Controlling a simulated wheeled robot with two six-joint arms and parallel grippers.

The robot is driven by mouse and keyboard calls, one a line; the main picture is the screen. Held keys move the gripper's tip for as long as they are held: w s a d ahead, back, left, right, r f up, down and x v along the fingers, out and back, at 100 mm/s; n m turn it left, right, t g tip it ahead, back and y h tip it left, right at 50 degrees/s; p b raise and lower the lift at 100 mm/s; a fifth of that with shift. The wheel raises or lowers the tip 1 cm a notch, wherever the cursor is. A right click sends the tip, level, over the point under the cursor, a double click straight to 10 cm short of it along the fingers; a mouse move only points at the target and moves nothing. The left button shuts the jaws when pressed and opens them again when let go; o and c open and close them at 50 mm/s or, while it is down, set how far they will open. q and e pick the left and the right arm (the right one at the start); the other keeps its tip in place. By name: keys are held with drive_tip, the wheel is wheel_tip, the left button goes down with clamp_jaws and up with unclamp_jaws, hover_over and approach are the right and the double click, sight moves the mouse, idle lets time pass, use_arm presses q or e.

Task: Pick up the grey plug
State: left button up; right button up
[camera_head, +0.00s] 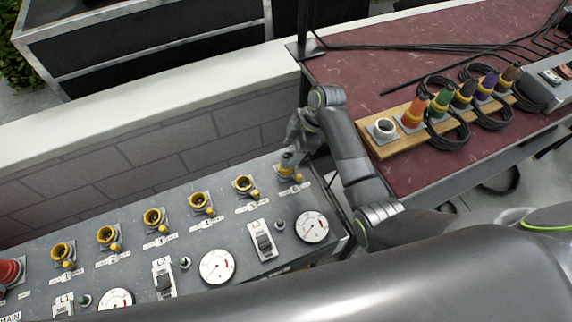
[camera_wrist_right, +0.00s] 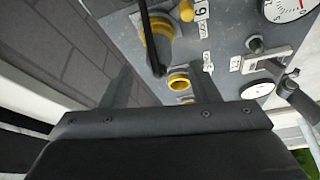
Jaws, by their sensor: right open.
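A plug with a grey body (camera_head: 287,160) sits upright in the rightmost yellow socket of the control panel. In the right wrist view its yellow ring (camera_wrist_right: 160,28) and a dark cable show by the label 6, beyond the fingertips. My right gripper (camera_head: 297,140) is just above and beside this plug in the head view. In the right wrist view the gripper (camera_wrist_right: 162,82) has its two fingers apart with nothing clasped between them. The gripper partly hides the plug in the head view. My left gripper is not in view.
The grey panel (camera_head: 135,265) holds a row of yellow sockets (camera_head: 200,202), gauges and switches. A red table (camera_head: 450,60) at right bears a wooden board (camera_head: 400,143) with an empty white ring (camera_head: 382,128), several coloured plugs and coiled cables. A low wall (camera_head: 170,148) stands behind the panel.

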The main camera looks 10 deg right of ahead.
sight(287, 158)
drive_tip(key=x, duration=0.5)
drive_tip(key=shift+d+f, duration=0.1)
drive_tip(key=shift+d, duration=0.1)
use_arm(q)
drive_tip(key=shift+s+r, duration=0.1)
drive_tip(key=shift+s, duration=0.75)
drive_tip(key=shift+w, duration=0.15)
use_arm(e)
drive_tip(key=c, duration=1.1)
